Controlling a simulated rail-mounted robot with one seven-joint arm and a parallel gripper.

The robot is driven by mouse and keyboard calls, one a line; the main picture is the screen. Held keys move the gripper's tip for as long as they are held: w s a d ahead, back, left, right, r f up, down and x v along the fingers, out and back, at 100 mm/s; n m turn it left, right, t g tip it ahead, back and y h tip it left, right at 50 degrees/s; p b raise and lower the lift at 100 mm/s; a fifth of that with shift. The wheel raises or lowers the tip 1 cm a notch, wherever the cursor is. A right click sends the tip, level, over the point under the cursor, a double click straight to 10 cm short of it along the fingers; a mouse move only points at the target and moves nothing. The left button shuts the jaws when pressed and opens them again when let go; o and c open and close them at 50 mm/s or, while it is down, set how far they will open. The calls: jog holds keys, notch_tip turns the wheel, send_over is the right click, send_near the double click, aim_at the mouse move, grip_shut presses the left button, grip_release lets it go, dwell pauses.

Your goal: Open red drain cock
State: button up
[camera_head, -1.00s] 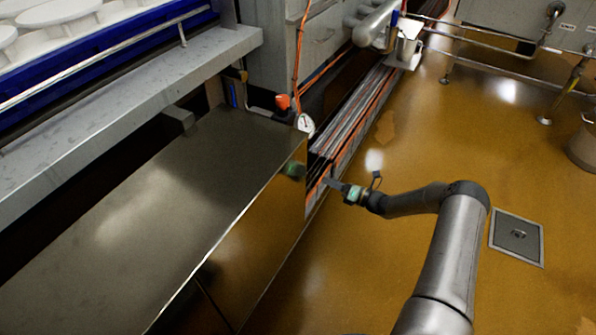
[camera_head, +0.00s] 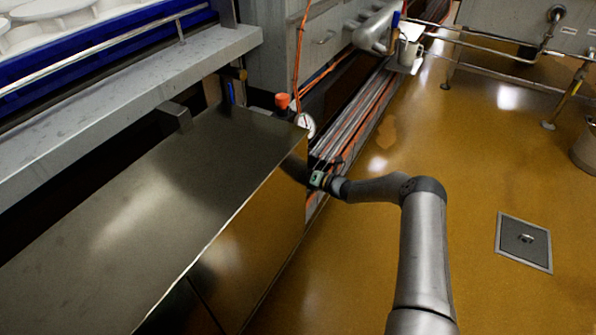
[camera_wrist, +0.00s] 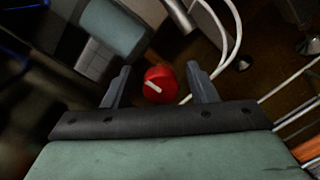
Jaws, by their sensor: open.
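A round red drain cock (camera_wrist: 160,77) with a pale bar across its face shows in the wrist view. It lies ahead of my gripper (camera_wrist: 159,70), between the two grey fingers in the picture. The fingers are apart, with dark gaps on both sides of the red part, and I see no contact. In the head view my gripper (camera_head: 318,166) is beside the right end of the shiny metal cabinet. I cannot make out this red part there; the cabinet or gripper may hide it.
The metal cabinet (camera_head: 150,215) stands close on the left. An orange-red knob (camera_head: 282,101) and a round white gauge (camera_head: 306,124) are behind its far corner. Pipes and orange cables (camera_head: 365,120) run along the wall. The brown floor (camera_head: 400,150) is open to the right.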

jog(key=c, duration=1)
jog(key=shift+o, duration=0.2)
jog(key=shift+n, duration=0.3)
jog(key=n, duration=0.3)
jog(key=shift+f+n+b, duration=0.1)
jog(key=shift+n+b, duration=0.2)
jog(key=n, duration=0.4)
jog(key=shift+n+y, duration=0.3)
jog(key=n, duration=0.4)
jog(key=shift+s+n+b, duration=0.1)
jog(key=shift+n+b, duration=0.2)
jog(key=n, duration=0.4)
jog(key=shift+n, duration=0.4)
